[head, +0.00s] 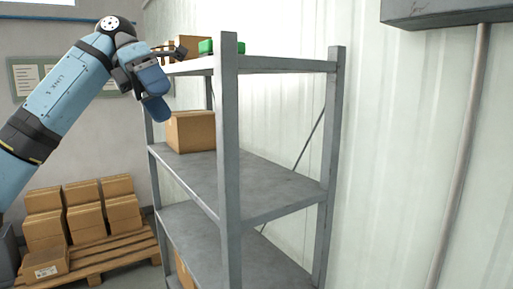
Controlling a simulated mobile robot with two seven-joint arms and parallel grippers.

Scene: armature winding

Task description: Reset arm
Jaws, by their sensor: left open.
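My left arm (62,88) comes in from the left, raised, light blue with dark joints. Its gripper (176,51) is open at the top shelf of the grey metal rack (228,150), by the shelf's left end. A cardboard box (188,44) stands on the top shelf right behind the fingers. I cannot tell whether the fingers touch it. A green object (208,46) lies on the same shelf, partly hidden by the front post. My right gripper is not in view.
A cardboard box (191,131) sits on the middle shelf, below my wrist. Several boxes (83,212) stand on a wooden pallet (118,254) at the lower left. A grey cabinet (440,10) and a pipe (462,150) are on the right wall. The middle shelf's right part is bare.

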